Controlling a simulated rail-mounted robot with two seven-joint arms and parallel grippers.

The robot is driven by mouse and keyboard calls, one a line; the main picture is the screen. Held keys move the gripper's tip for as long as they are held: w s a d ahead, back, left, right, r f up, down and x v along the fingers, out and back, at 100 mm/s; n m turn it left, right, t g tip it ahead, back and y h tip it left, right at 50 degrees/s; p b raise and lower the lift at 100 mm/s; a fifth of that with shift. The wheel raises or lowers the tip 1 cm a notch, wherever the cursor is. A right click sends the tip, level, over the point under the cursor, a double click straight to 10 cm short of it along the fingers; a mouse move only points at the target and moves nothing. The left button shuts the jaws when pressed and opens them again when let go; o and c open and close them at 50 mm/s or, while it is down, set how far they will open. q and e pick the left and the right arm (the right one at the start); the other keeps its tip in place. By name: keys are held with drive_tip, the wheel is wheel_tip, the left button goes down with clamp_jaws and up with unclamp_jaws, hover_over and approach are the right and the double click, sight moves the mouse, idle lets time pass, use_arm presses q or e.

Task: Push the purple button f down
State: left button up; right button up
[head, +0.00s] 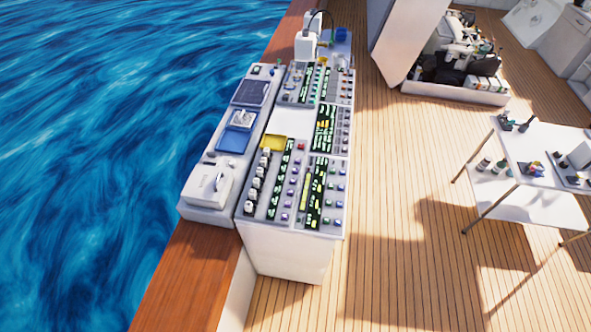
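A white control console (290,245) stands along the wooden rail, its top covered with panels of small buttons, switches and dark displays. Neither of my grippers shows in the head view.
A grey side unit (208,212) runs along the console's left, with blue water beyond. A two-level white table (525,200) with small items stands at the right. An open hatch (405,45) with machinery is at the back. Wooden deck (400,190) between is clear.

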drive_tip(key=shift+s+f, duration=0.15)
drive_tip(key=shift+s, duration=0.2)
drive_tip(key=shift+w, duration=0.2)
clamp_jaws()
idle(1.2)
